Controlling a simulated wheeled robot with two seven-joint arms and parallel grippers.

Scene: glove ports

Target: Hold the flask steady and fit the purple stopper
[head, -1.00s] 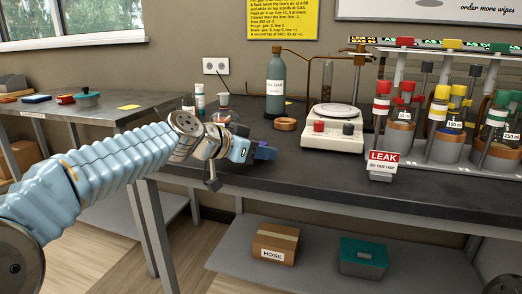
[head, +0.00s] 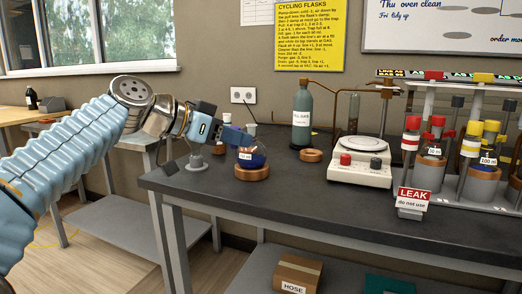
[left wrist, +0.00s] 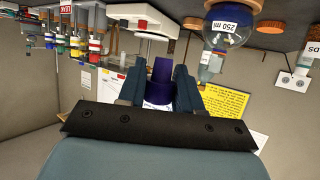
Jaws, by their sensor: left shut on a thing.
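My left gripper (head: 236,136) is shut on the purple stopper, which shows as a dark purple piece (left wrist: 161,74) between the two fingers in the left wrist view. In the head view the stopper is hard to make out. The round flask (head: 251,159) with dark blue liquid stands upright on a cork ring (head: 252,174) near the bench's left end. In the left wrist view, which is upside down, the flask (left wrist: 229,22) is labelled 250 ml, and the stopper is beside its neck, apart from it in the picture. My right gripper is not in view.
A grey-green gas bottle (head: 302,118) and an empty cork ring (head: 311,155) stand behind to the right. A white balance (head: 362,163), a LEAK sign (head: 413,196) and a rack of stoppered flasks (head: 465,150) fill the right. The front strip of the dark bench is clear.

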